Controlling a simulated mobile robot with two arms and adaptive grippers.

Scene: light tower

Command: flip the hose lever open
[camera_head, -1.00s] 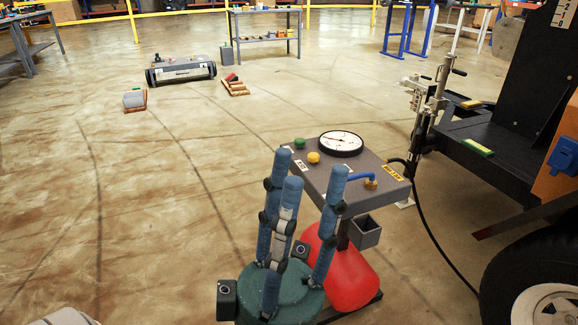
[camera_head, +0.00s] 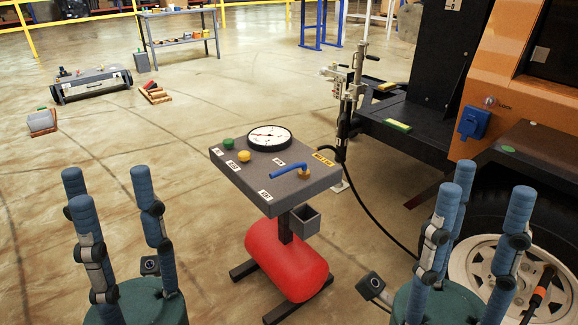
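The hose lever is a bent blue handle (camera_head: 288,168) on a brass-coloured fitting at the front right of a grey panel top (camera_head: 232,182). It lies low across the panel, its free end toward the left. My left gripper (camera_head: 105,190) is open and empty at the lower left, well apart from the panel. My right gripper (camera_head: 480,190) is open and empty at the lower right, in front of the wheel and apart from the lever. Nothing covers the lever.
The panel bears a gauge (camera_head: 269,138), a green knob (camera_head: 228,143) and a yellow knob (camera_head: 244,156). A red tank (camera_head: 287,262) sits below. A black hose (camera_head: 378,222) runs along the right. The orange vehicle (camera_head: 530,110) stands right.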

